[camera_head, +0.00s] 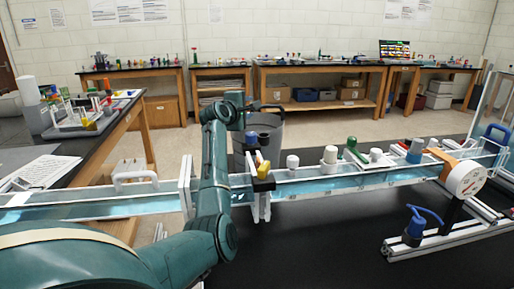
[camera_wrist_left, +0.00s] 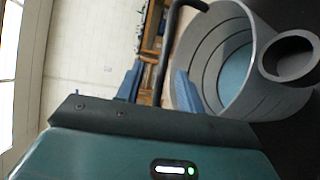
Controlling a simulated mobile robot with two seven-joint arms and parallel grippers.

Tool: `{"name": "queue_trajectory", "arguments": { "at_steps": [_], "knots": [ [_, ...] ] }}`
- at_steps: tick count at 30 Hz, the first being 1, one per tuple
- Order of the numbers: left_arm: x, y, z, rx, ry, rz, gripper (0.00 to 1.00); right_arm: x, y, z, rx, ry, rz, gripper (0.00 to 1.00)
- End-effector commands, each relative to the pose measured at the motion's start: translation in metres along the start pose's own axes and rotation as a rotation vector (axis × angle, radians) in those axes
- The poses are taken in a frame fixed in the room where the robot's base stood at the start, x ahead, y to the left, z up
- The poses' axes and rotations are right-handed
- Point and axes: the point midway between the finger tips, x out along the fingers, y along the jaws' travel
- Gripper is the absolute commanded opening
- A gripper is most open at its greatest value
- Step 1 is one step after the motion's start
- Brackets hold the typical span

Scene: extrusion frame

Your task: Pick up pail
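The pail (camera_head: 273,122) is a grey round bucket in the middle of the head view, behind the channel rail and partly hidden by my left arm and small dark parts. Its rim and inside (camera_wrist_left: 208,62) fill the upper right of the left wrist view. Its dark bar-like handle (camera_wrist_left: 166,55) runs up and bends over to the right. My left gripper (camera_wrist_left: 158,72) has its blue-grey fingers apart, one on each side of the handle, with gaps visible. In the head view the gripper is mostly hidden behind my wrist. My right gripper is not seen.
A long clear blue channel (camera_head: 340,183) with several small parts crosses the black table (camera_head: 320,245). A gauge (camera_head: 466,180) and a blue-topped fitting (camera_head: 414,230) are at right. A dark grey tube (camera_wrist_left: 291,57) is beside the pail. Benches stand along the back wall.

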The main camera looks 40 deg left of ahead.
Motion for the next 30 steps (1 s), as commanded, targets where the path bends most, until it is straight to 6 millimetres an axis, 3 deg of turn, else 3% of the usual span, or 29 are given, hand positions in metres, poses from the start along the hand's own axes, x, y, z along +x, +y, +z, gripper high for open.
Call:
{"name": "queue_trajectory", "arguments": {
  "at_steps": [16, 27, 30],
  "knots": [
    [0.047, -0.006, -0.006, -0.002, -0.001, -0.001, 0.38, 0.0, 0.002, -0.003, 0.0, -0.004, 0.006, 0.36],
    [0.052, -0.006, -0.006, 0.0, 0.0, 0.0, 0.38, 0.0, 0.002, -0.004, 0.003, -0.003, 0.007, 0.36],
    [0.052, -0.006, -0.006, 0.0, 0.0, 0.0, 0.31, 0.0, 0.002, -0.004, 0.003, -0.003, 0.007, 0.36]
  ]
}}
